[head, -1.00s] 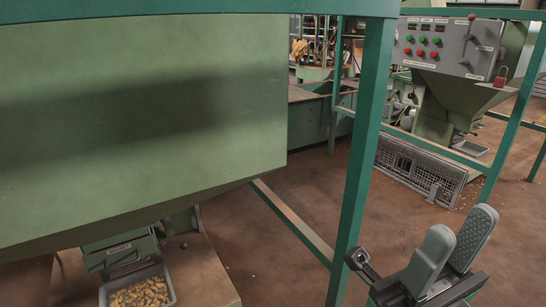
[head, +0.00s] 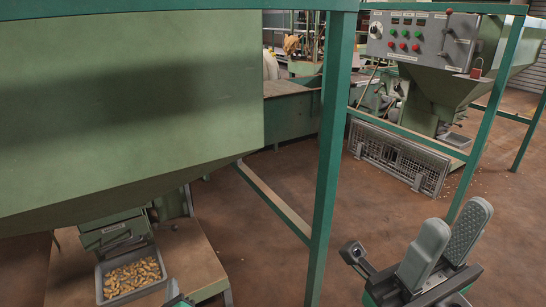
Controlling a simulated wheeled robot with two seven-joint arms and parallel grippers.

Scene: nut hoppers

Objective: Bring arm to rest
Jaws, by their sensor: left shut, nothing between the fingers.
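My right gripper (head: 447,238) is at the lower right, in front of open brown floor. Its two grey fingers point up and stand apart with nothing between them, and it touches nothing. A small part of my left gripper (head: 175,293) shows at the bottom edge, just right of the grey tray (head: 102,284). It is shut and empty, and most of it is cut off by the frame. The tray holds many brass-coloured nuts (head: 132,277) and sits under the outlet of a large green hopper (head: 130,110).
A green frame post (head: 325,170) stands between the hopper and my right gripper. A low rail (head: 272,205) runs back from it. Behind are a wire-mesh guard (head: 395,155) and a second hopper with a control panel (head: 420,38). The floor (head: 380,215) around my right gripper is clear.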

